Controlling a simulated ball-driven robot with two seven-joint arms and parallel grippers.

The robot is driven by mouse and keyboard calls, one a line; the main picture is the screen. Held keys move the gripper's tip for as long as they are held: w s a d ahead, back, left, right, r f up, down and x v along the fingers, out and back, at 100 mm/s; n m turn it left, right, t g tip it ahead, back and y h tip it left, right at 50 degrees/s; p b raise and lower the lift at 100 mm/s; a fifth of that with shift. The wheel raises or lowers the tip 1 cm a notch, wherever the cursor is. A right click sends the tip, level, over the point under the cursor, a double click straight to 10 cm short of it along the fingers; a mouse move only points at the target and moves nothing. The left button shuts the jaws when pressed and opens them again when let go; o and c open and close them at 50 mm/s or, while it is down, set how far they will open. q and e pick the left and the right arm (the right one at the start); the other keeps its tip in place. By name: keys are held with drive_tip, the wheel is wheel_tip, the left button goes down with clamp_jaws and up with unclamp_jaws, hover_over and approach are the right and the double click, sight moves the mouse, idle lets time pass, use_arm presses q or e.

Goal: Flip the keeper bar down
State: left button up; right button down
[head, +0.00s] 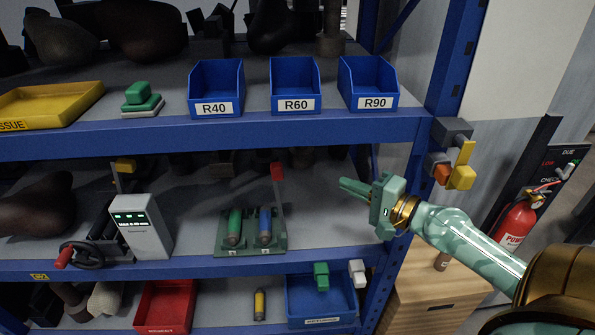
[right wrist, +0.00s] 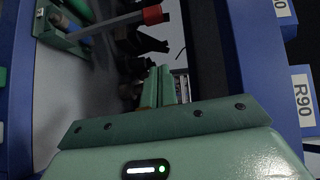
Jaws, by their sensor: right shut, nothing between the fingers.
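The keeper bar (head: 280,205) is a thin grey bar with a red tip. It stands raised at the right end of a green cradle (head: 225,252) on the middle shelf. A green cylinder (head: 235,225) and a blue cylinder (head: 265,223) sit in the cradle. In the right wrist view the bar (right wrist: 110,25) crosses the upper left, its red end toward the middle. My right gripper (head: 343,186) is shut and empty, to the right of the bar and apart from it. Its fingers also show in the right wrist view (right wrist: 156,84). My left gripper is not in view.
A grey box with a display (head: 141,228) stands left of the cradle. Blue bins (head: 294,85) stand on the shelf above. The blue rack post (head: 405,230) is by my right forearm. The shelf between cradle and gripper looks clear.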

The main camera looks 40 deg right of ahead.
drive_tip(key=shift+w, duration=0.1)
drive_tip(key=a+p+x, duration=0.2)
drive_tip(key=x, duration=1)
drive_tip(key=shift+a+f, duration=0.25)
drive_tip(key=shift+a, duration=0.25)
